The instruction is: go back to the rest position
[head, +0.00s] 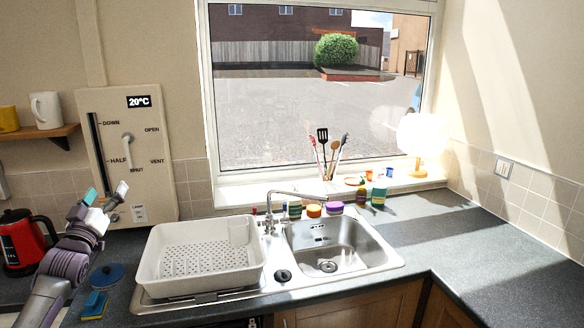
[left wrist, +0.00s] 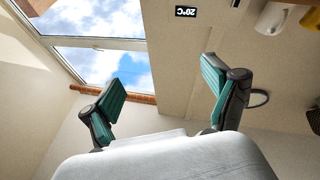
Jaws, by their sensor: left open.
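My left gripper (head: 106,193) is raised at the left of the head view, in front of the lower part of a beige wall panel (head: 158,190). Its teal-padded fingers are spread with nothing between them. In the left wrist view the same gripper (left wrist: 160,92) shows open, with bare wall and window behind it. My right gripper is in neither view.
A white dish rack (head: 160,278) stands beside the steel sink (head: 335,250). A red kettle (head: 20,243), blue lid (head: 107,275) and sponge (head: 95,305) are near my left arm. A lit lamp (head: 418,136) stands on the sill. The right counter (head: 500,270) is clear.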

